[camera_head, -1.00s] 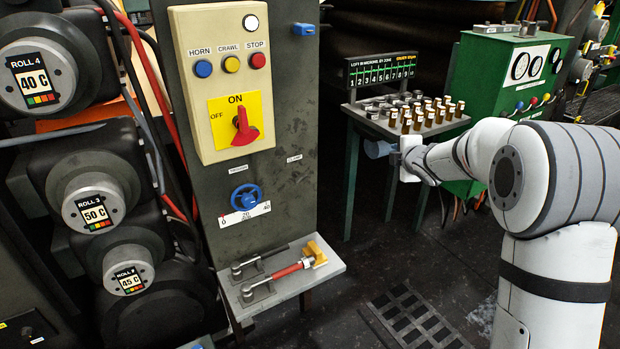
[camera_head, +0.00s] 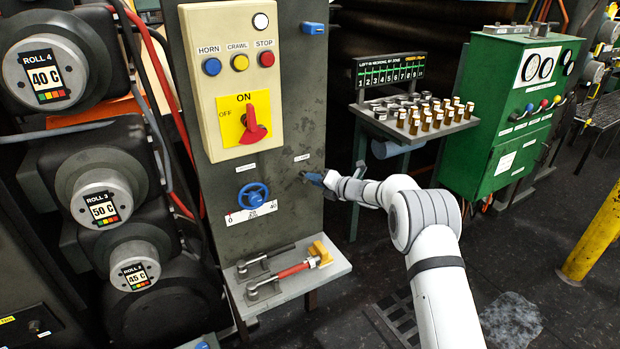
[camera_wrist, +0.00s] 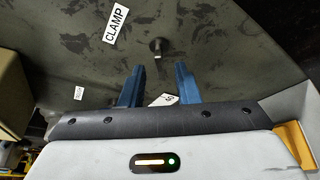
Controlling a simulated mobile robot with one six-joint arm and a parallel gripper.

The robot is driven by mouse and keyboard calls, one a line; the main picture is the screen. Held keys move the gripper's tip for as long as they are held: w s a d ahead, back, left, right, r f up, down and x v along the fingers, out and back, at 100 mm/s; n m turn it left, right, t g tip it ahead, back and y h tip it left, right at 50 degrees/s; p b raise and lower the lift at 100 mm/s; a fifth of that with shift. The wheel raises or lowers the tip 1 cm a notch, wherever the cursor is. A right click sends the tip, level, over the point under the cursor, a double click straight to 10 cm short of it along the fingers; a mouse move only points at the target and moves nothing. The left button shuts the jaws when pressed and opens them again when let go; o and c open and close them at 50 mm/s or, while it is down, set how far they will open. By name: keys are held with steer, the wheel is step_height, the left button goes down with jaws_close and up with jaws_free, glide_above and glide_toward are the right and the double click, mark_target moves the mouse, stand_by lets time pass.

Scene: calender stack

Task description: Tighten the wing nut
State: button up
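The wing nut (camera_wrist: 157,46) shows in the wrist view as a small grey metal piece standing out from the dark panel beside the CLAMP label (camera_wrist: 116,24). Its wings cannot be made out clearly. My gripper (camera_wrist: 158,82) is open, with its two blue fingers apart and nothing between them. The wing nut lies beyond the fingertips, roughly in line with the gap. In the head view my gripper (camera_head: 312,178) is at the right part of the panel (camera_head: 292,110), just below the CLAMP label (camera_head: 301,157); the nut is not clear there.
A blue handwheel (camera_head: 253,196) with a scale is left on the panel. Below is a grey shelf (camera_head: 325,271) with a red-handled tool (camera_head: 290,271). A yellow control box (camera_head: 207,125) is above left. A table of small bottles (camera_head: 380,124) stands to the right.

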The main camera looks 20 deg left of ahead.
steer(key=shift+x, duration=1.25)
jaws_close()
steer(key=shift+f, duration=0.15)
